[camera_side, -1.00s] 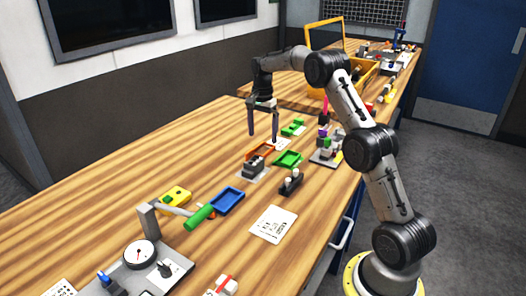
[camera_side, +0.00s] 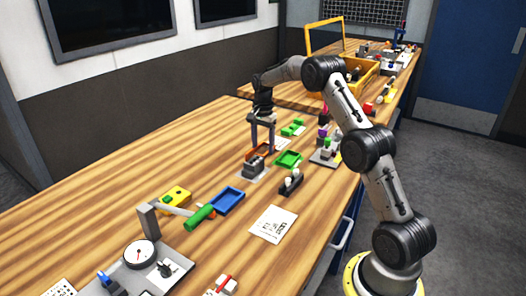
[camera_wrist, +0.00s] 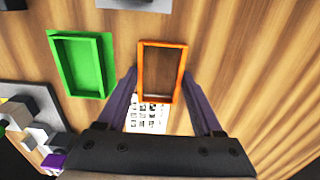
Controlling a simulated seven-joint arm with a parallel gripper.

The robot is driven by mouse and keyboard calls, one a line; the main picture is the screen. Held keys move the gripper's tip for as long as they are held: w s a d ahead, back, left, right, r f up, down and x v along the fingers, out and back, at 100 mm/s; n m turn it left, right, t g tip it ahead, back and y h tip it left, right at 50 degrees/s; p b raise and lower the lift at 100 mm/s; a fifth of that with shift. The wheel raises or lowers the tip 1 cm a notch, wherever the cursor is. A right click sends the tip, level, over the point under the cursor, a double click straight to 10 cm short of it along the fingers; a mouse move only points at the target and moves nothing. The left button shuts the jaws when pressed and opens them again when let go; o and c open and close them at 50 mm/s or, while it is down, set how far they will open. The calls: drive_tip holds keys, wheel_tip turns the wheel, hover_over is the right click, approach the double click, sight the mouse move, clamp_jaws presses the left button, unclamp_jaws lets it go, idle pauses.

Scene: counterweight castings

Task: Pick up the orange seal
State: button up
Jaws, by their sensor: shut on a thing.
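The orange seal is a thin rectangular frame (camera_wrist: 140,72) at the top middle of the wrist view, with a brown area inside it. My gripper (camera_wrist: 161,76) has one purple-grey finger along each long side of the seal, closed on it from outside. In the side view my gripper (camera_side: 262,150) points straight down at the seal (camera_side: 250,154), which is partly hidden by the fingers and a grey block. I cannot tell whether the seal is clear of the table.
A green tray (camera_wrist: 82,68) lies to the left of the seal in the wrist view. A grey block (camera_side: 254,166) stands close in front of it in the side view. A blue tray (camera_side: 227,201) and a printed card (camera_side: 273,224) lie nearer. The table's left side is clear.

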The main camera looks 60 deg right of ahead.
drive_tip(key=shift+r, duration=0.45)
wheel_tip(320, 180, up, 2)
drive_tip(key=shift+r, duration=0.2)
drive_tip(key=s+a+r, duration=0.7)
drive_tip(key=s+r, duration=0.3)
drive_tip(key=s, duration=0.2)
drive_tip(key=w+a, duration=0.1)
drive_tip(key=w, duration=0.1)
drive_tip(key=w+a+f, duration=0.1)
drive_tip(key=w+a, duration=0.1)
drive_tip(key=w, duration=0.1)
drive_tip(key=w+a, duration=0.1)
drive_tip(key=w, duration=0.2)
drive_tip(key=shift+w+a+f, duration=0.15)
drive_tip(key=shift+w+a, duration=0.1)
drive_tip(key=shift+f, duration=2.25)
